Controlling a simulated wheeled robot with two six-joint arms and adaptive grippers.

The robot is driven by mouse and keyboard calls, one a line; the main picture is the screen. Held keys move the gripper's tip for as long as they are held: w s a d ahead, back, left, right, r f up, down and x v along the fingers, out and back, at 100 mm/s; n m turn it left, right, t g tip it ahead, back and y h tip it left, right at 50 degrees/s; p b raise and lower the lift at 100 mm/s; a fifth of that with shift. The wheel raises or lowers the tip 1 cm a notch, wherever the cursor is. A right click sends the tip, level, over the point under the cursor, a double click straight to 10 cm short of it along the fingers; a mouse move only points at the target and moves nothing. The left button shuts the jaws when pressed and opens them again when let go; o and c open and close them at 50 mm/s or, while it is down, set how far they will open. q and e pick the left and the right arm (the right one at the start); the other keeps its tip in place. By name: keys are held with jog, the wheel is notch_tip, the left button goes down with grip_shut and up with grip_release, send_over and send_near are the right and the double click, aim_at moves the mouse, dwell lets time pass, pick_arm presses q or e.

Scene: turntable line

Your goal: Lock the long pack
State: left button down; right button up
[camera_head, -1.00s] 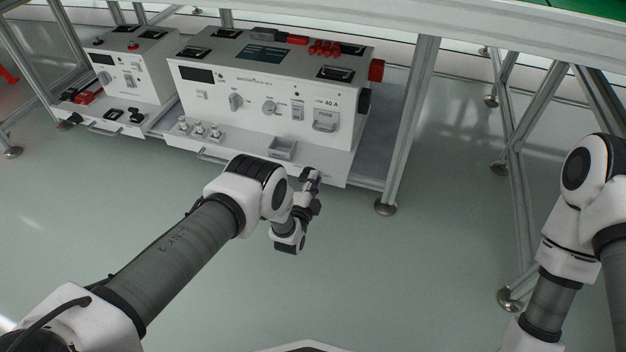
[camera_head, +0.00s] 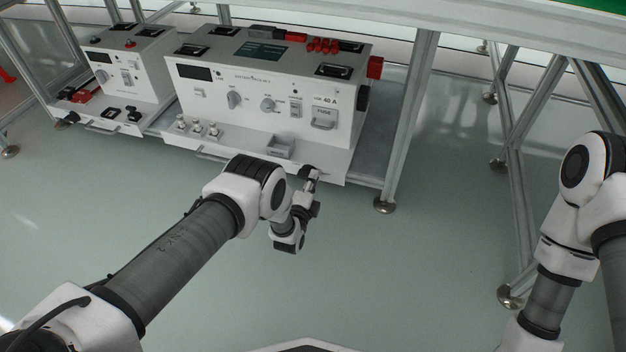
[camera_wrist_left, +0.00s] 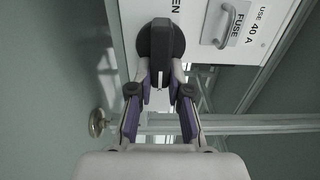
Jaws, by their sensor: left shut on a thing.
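The long pack (camera_head: 270,88) is the wide white unit on the low shelf, with knobs, a switch and a fuse panel on its front. My left gripper (camera_head: 311,174) is at its lower right front. In the left wrist view my gripper (camera_wrist_left: 160,78) is shut on the bar of a round black handle (camera_wrist_left: 161,40) on the white front. The handle's bar runs up and down in that view. My right gripper is not in view.
A smaller white unit (camera_head: 128,65) stands to the left. A metal post (camera_head: 407,120) stands right of the long pack. A small grey tray (camera_head: 280,147) juts from the front. The fuse panel (camera_wrist_left: 227,24) is beside the handle. The floor in front is clear.

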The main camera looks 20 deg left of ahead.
pick_arm(q)
jog(key=c, duration=1.1)
grip_release()
jog(key=s, duration=1.2)
jog(key=shift+a, duration=0.2)
